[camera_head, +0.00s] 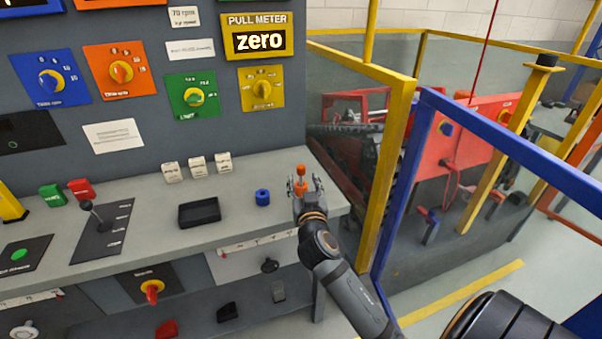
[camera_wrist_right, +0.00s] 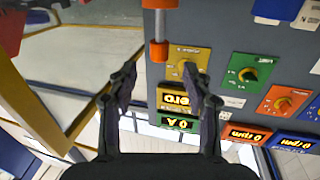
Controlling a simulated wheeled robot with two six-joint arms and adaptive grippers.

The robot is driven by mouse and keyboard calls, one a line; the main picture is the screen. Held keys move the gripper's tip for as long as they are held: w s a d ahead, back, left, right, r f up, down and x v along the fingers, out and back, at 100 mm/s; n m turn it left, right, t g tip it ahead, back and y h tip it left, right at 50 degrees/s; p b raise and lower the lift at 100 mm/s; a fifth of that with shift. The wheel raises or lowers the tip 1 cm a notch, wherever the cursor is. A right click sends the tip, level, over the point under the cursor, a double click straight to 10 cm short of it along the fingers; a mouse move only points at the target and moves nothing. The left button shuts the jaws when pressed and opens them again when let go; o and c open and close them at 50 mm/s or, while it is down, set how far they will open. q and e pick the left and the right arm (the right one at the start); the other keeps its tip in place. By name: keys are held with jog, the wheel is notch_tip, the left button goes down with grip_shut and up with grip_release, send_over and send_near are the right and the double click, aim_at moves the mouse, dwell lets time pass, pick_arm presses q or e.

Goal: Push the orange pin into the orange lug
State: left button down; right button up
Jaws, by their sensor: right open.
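The orange pin (camera_head: 300,170) is upright at the right end of the grey bench, with an orange head and a grey shaft. In the right wrist view its orange head (camera_wrist_right: 159,50) lies just beyond the fingertips and between them in the picture, with no finger touching it that I can see. My right gripper (camera_head: 305,184) is open, around or just beside the pin. Its two separated fingers also show in the right wrist view (camera_wrist_right: 160,77). The pin's lower end is partly hidden by the gripper in the head view. I cannot make out the orange lug for sure. My left gripper is out of view.
On the bench (camera_head: 235,222) are a blue ring (camera_head: 262,197), a black tray (camera_head: 199,212) and several white blocks. A panel with knobs and a meter reading "zero" (camera_head: 259,41) rises behind. Yellow (camera_head: 396,130) and blue (camera_head: 398,180) rails fence a red machine (camera_head: 480,140) at right.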

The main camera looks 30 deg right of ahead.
aim_at(302, 170)
jog(key=shift+w+d+f, duration=0.2)
jog(key=shift+w+d, duration=0.15)
jog(key=shift+w, duration=0.35)
jog(key=shift+w+d+f, duration=0.1)
jog(key=shift+w+d, duration=0.05)
jog(key=shift+w, duration=0.05)
jog(key=shift+r, duration=0.2)
jog(key=shift+w+d+r+p, duration=0.25)
jog(key=shift+w+r+p, duration=0.1)
jog(key=shift+w, duration=0.15)
jog(key=shift+w+d+r+p, duration=0.25)
jog(key=shift+w+p, duration=0.1)
jog(key=shift+w, duration=0.15)
jog(key=shift+w+d+f, duration=0.2)
jog(key=shift+w+d, duration=0.1)
jog(key=shift+w, duration=0.35)
jog(key=shift+w+d+f, duration=0.2)
jog(key=shift+w+d, duration=0.1)
jog(key=shift+w, duration=0.3)
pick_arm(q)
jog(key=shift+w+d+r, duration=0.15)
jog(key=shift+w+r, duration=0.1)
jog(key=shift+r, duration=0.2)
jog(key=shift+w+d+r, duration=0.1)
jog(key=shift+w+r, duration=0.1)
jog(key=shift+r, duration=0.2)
pick_arm(e)
jog(key=shift+s, duration=0.1)
